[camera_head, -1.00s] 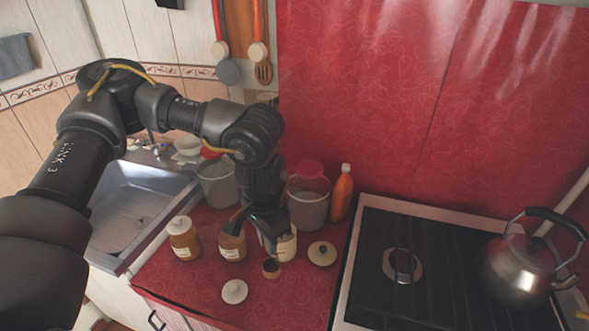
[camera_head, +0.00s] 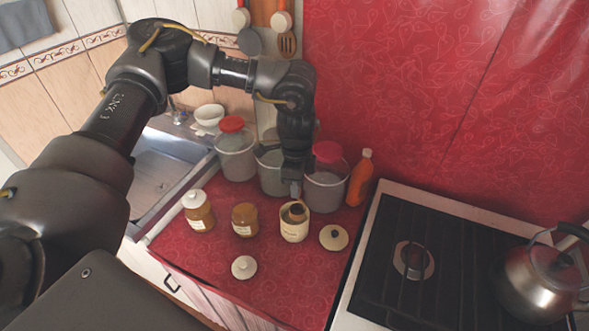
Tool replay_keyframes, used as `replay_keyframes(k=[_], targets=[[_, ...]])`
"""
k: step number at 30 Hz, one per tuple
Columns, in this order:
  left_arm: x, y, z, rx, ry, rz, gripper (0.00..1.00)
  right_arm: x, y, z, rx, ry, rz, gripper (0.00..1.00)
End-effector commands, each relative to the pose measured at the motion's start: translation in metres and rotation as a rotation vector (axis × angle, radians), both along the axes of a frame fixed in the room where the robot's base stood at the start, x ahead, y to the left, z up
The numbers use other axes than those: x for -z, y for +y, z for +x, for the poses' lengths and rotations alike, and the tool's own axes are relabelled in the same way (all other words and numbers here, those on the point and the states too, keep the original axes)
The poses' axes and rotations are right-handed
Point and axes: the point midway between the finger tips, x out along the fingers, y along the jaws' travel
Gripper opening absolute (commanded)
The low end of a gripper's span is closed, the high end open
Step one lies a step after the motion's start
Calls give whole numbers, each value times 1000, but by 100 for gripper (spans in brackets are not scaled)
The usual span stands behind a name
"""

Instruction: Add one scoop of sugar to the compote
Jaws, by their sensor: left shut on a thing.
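My left gripper (camera_head: 293,188) points down over an open cream jar (camera_head: 293,231) with a label too small to read. It is shut on a small brown scoop (camera_head: 297,212), whose cup shows at the jar's mouth. I cannot tell how deep it sits. Behind the arm stands a grey container (camera_head: 269,178), partly hidden, with no red lid visible on it. Two more grey containers, at left (camera_head: 235,160) and right (camera_head: 325,192), have red lids. I cannot see which vessel holds the compote. My right gripper is not in view.
An open amber jar (camera_head: 244,221) and a lidded amber jar (camera_head: 198,212) stand left of the cream jar. A cream lid (camera_head: 334,237) and a white lid (camera_head: 243,267) lie on the red counter. An orange bottle (camera_head: 360,178), stove (camera_head: 430,265) and kettle (camera_head: 540,283) are at right.

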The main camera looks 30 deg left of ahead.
Motion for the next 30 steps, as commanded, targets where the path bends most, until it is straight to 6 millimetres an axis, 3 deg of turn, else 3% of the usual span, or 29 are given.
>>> replay_keyframes(k=[6, 12, 23, 30], targets=[[0, 15, 22, 279, -6, 5, 0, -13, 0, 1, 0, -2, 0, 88], [3, 22, 31, 412, -9, 7, 0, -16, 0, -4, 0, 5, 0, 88], [6, 23, 32, 438, -9, 8, 0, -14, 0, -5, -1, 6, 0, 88], [19, 23, 32, 437, -9, 9, 0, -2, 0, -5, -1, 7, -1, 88]])
